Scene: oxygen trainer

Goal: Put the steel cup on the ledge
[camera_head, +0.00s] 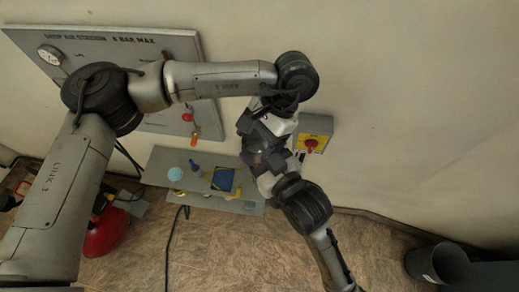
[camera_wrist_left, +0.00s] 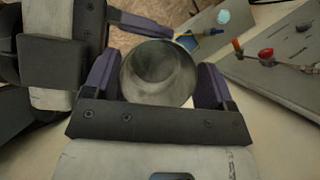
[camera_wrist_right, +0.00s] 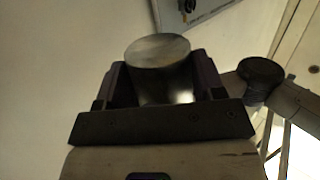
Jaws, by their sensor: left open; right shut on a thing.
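The steel cup (camera_wrist_left: 158,75) shows its round open mouth in the left wrist view. My left gripper (camera_wrist_left: 157,88) is open, with one finger on each side of the cup; I cannot tell whether they touch it. My right gripper (camera_wrist_right: 162,88) is shut on the cup, which shows in the right wrist view (camera_wrist_right: 158,52) with a smooth round end towards the top. In the head view both grippers meet in front of the wall and the cup is hidden among them. A grey shelf (camera_head: 165,158), seemingly the ledge, is left of and below them.
The shelf holds a pale blue round thing (camera_head: 175,174), a small blue item (camera_head: 194,165) and a blue square (camera_head: 223,179). A yellow box with a red knob (camera_head: 311,145) is on the wall right of the grippers. The air station panel (camera_head: 120,45) is behind my left arm.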

